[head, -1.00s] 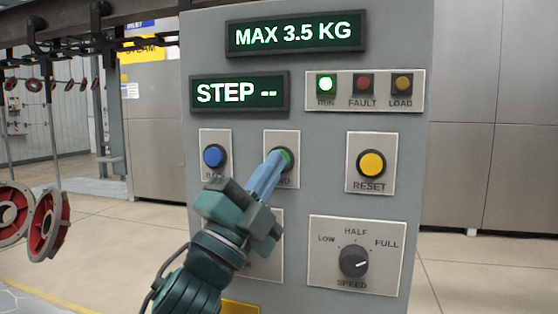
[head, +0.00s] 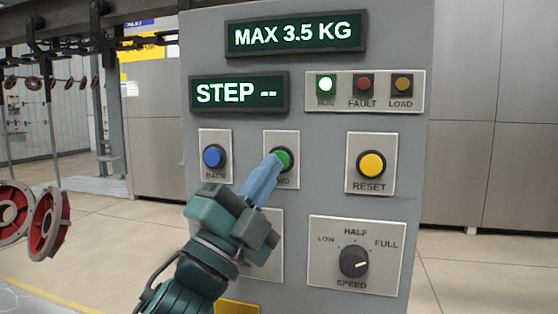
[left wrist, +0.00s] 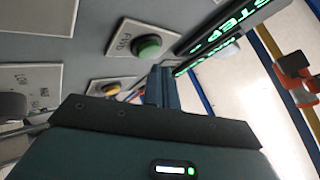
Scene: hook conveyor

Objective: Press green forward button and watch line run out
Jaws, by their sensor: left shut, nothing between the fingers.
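The green forward button (head: 283,158) sits on its plate on the grey control panel (head: 320,215), between the blue back button (head: 214,157) and the yellow reset button (head: 371,165). My left gripper (head: 270,163) is shut and empty, its fingertips in front of the lower left of the green button. I cannot tell from the head view whether they touch it. In the left wrist view the green button (left wrist: 147,47) stands out from its plate, and the shut fingers (left wrist: 162,75) lie beside it with a visible gap. My right gripper is not in view.
The green RUN lamp (head: 325,84) is lit; FAULT and LOAD look dim. The displays read MAX 3.5 KG and STEP --. The speed knob (head: 354,262) is at the lower right. Red wheel-like parts (head: 45,222) hang at the left under an overhead rail (head: 90,22).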

